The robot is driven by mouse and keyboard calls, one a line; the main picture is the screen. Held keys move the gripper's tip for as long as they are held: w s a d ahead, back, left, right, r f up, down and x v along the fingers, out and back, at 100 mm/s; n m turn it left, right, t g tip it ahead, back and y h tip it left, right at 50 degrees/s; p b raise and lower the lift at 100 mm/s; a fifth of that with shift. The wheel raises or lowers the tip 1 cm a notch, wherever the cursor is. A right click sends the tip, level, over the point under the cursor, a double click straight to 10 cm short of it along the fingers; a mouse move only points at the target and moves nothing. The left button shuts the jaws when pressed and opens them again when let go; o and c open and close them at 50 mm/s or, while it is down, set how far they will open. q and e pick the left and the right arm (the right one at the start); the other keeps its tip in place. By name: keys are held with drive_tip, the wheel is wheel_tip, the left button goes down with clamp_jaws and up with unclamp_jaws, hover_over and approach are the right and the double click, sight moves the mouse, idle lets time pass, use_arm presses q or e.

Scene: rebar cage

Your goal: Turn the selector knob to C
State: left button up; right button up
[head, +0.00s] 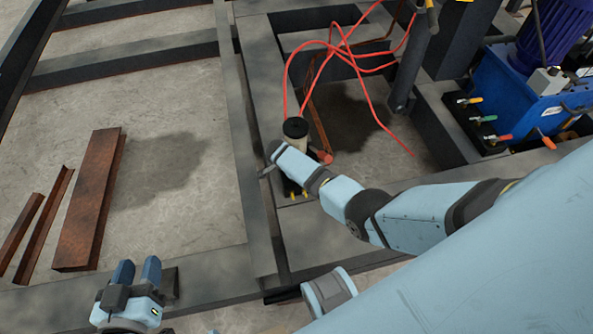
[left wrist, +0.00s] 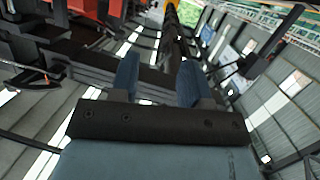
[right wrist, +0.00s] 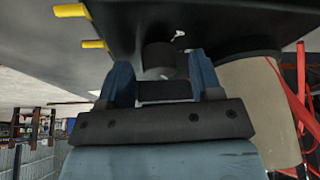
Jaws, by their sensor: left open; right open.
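My right gripper (right wrist: 161,75) is open in the right wrist view. A short dark round part (right wrist: 158,55), which may be the selector knob, sticks out of a dark housing (right wrist: 215,15) just beyond the fingertips, between them. A dark bar-like piece (right wrist: 165,90) also shows between the fingers; I cannot tell whether they touch it. No letter C or pointer is readable. In the head view the right arm reaches to the small unit beside the frame rail, and its wrist hides most of that unit. My left gripper (head: 137,268) is open and empty at the lower left.
A pale cylinder with a black top (head: 295,128) stands by the right wrist, with red hoses (head: 345,50) looping above it. Yellow pegs (right wrist: 70,10) stick out of the housing. Dark steel rails (head: 240,130) cross the area. A blue machine (head: 520,90) stands right; rusty beams (head: 88,200) lie left.

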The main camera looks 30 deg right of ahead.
drive_tip(key=shift+a+r, duration=0.15)
drive_tip(key=shift+r, duration=0.15)
drive_tip(key=p+v, duration=0.3)
drive_tip(key=v, duration=0.1)
drive_tip(key=shift+r, duration=0.35)
use_arm(q)
drive_tip(key=a+f+g+p, duration=0.1)
drive_tip(key=s+f+y, duration=0.1)
drive_tip(key=s+a+f+g+y+p, duration=0.1)
drive_tip(key=shift+a+f+g+p, duration=0.3)
drive_tip(key=shift+a+f, duration=0.05)
drive_tip(key=shift+f, duration=0.05)
use_arm(e)
drive_tip(key=v, duration=0.8)
drive_tip(key=shift+a+r, duration=0.15)
drive_tip(key=shift+r, duration=0.05)
